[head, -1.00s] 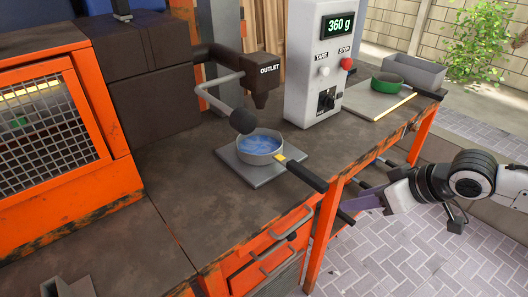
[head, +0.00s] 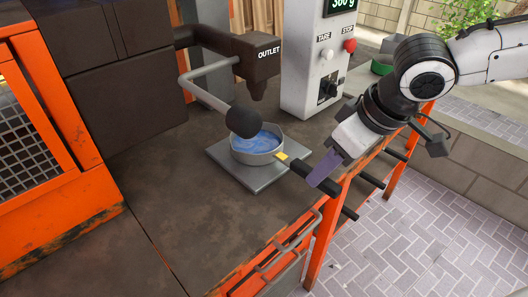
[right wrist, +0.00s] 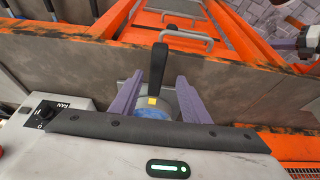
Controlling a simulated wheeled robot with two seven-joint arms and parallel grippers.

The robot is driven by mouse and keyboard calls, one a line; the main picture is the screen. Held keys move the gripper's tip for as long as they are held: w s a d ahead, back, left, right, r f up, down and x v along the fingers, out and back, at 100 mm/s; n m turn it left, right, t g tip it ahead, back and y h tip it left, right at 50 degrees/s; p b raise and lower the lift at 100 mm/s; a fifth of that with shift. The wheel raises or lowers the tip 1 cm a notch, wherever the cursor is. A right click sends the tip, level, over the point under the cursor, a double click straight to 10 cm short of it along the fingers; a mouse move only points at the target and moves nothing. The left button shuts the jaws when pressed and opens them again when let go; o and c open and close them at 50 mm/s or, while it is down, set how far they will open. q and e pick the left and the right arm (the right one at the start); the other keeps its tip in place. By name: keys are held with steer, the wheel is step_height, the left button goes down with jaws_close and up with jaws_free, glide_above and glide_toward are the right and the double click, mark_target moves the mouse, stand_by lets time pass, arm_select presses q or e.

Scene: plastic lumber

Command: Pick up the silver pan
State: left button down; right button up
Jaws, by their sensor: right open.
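The silver pan (head: 260,158) holds blue material and sits upright on a grey plate (head: 238,178) on the bench, below the outlet. Its black handle (head: 298,170) has a yellow band and points toward the bench's front edge. My right gripper (head: 317,181) is open, with its purple fingers at the handle. In the right wrist view, the handle (right wrist: 159,58) runs between the two spread fingers (right wrist: 160,79), and the pan body is partly hidden by the gripper. My left gripper is not in view.
A black outlet (head: 257,62) and a grey lever with a black ball knob (head: 243,122) hang close above the pan. A grey control box (head: 310,75) stands behind it. Orange drawers with grey handles (head: 290,247) lie below the bench edge. The bench left of the plate is clear.

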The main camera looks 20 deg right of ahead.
steer(key=f, duration=0.2)
steer(key=w+f+b, duration=0.1)
steer(key=f, duration=0.1)
steer(key=shift+d+f, duration=0.15)
steer(key=shift+f, duration=0.25)
steer(key=shift+w+f, duration=0.1)
steer(key=shift+f, duration=0.05)
jaws_close()
